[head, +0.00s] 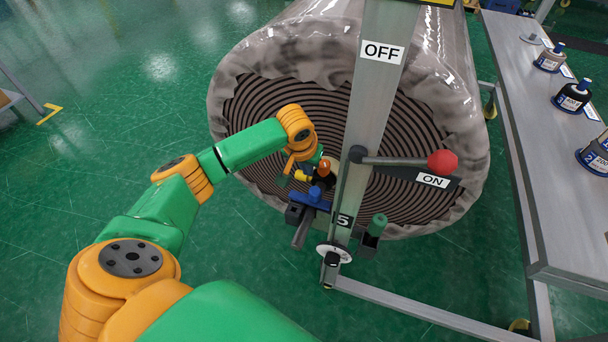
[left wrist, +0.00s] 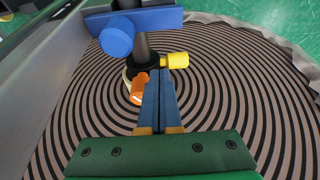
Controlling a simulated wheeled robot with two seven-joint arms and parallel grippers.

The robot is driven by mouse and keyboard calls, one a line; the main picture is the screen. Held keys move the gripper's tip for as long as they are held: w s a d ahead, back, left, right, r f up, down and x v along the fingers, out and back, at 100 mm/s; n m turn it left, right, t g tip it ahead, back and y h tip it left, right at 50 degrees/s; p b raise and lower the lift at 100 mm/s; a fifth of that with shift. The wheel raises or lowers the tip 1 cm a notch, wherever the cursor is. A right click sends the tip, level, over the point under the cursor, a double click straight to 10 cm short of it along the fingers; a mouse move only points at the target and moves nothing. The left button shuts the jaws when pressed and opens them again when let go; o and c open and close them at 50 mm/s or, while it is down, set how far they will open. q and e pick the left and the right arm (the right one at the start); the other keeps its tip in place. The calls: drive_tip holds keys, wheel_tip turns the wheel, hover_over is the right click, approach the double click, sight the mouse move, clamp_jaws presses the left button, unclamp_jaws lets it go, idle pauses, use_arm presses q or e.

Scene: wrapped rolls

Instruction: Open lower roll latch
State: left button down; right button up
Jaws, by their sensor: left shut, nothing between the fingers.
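The large wrapped roll (head: 405,190) faces me with its dark ringed end, and a grey post stands in front of it. Low on the post is a fitting with a blue bar (head: 307,199), a blue knob (left wrist: 117,37), a dark shaft at the roll's centre, a yellow knob (left wrist: 175,61) and an orange piece (left wrist: 138,88). I cannot tell which of these is the latch. My left gripper (left wrist: 158,75) is shut and empty, its blue fingers side by side close to the orange piece and below the yellow knob. Whether they touch is unclear. My right gripper is out of view.
A lever with a red ball (head: 442,163) sticks out right of the post beside the ON label (head: 433,180); the OFF label (head: 382,51) is higher up. A green handle (head: 377,225) is below. A grey bench (head: 530,150) with several labelled jars stands at right. Floor at left is open.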

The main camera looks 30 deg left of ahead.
sight(310, 195)
use_arm(q)
drive_tip(key=s+f+p, duration=0.2)
drive_tip(key=s+f, duration=0.1)
drive_tip(key=shift+d, duration=0.35)
drive_tip(key=shift+w, duration=0.15)
drive_tip(key=shift+p, duration=0.3)
drive_tip(key=shift+s+n, duration=0.25)
drive_tip(key=shift+n, duration=0.15)
